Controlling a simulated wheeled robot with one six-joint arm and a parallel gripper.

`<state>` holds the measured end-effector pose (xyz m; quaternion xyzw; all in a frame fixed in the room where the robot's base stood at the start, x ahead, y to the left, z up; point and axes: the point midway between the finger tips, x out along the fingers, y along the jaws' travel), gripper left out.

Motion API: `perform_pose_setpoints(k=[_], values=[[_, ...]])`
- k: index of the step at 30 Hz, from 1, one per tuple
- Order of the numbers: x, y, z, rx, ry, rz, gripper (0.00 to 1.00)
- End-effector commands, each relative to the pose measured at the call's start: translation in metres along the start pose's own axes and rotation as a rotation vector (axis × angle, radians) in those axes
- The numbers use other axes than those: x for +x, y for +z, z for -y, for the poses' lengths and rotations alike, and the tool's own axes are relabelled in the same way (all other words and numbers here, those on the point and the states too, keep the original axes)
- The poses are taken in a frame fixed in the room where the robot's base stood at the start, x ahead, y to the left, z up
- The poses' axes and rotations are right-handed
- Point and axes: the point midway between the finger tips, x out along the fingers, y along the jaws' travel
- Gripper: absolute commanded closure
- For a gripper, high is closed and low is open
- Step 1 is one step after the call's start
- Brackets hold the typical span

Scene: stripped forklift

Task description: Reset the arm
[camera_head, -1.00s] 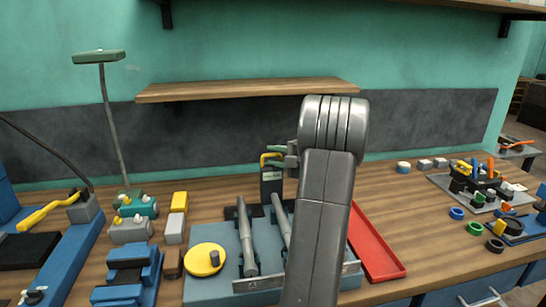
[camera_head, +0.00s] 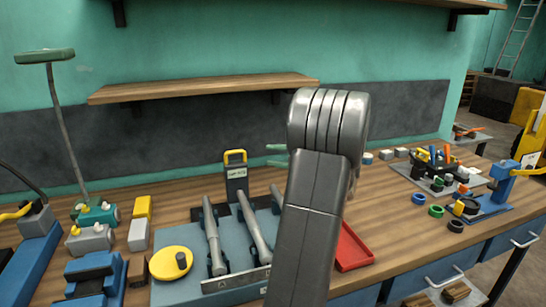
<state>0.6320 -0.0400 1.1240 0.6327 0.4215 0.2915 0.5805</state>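My arm (camera_head: 312,220) rises through the middle of the view, its rounded wrist (camera_head: 328,120) bent over at the top. My gripper (camera_head: 277,155) shows only in part, past the left side of the wrist. Its two greenish fingertips point left with a gap between them and nothing seen in it. The rest of the gripper is hidden behind the arm. A dark meter with a yellow handle (camera_head: 236,172) stands upright to the left of the fingertips, apart from them in the picture.
A blue-grey board with grey tools (camera_head: 190,292) and a yellow disc (camera_head: 170,264) lie on the wooden bench (camera_head: 392,238). A red tray (camera_head: 353,250) is partly behind my arm. A shelf (camera_head: 205,87) hangs behind. Coloured rings and a filled tool tray (camera_head: 425,180) stand right.

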Motion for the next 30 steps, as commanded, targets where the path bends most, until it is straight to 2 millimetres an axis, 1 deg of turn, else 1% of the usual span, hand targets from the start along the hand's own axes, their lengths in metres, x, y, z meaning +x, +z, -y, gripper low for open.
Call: perform_pose_setpoints(k=[5,8,11,18,24,30], values=[[0.004,0.0,0.0,0.0,0.0,-0.001,0.67],[0.014,0.0,-0.001,0.001,0.0,-0.002,0.67],[0.03,-0.001,-0.001,0.002,-0.001,-0.004,0.67],[0.079,-0.001,-0.001,0.001,-0.001,-0.005,0.67],[0.115,-0.001,-0.001,0.001,-0.001,-0.003,0.67],[0.137,-0.001,-0.001,0.0,0.0,-0.002,0.67]])
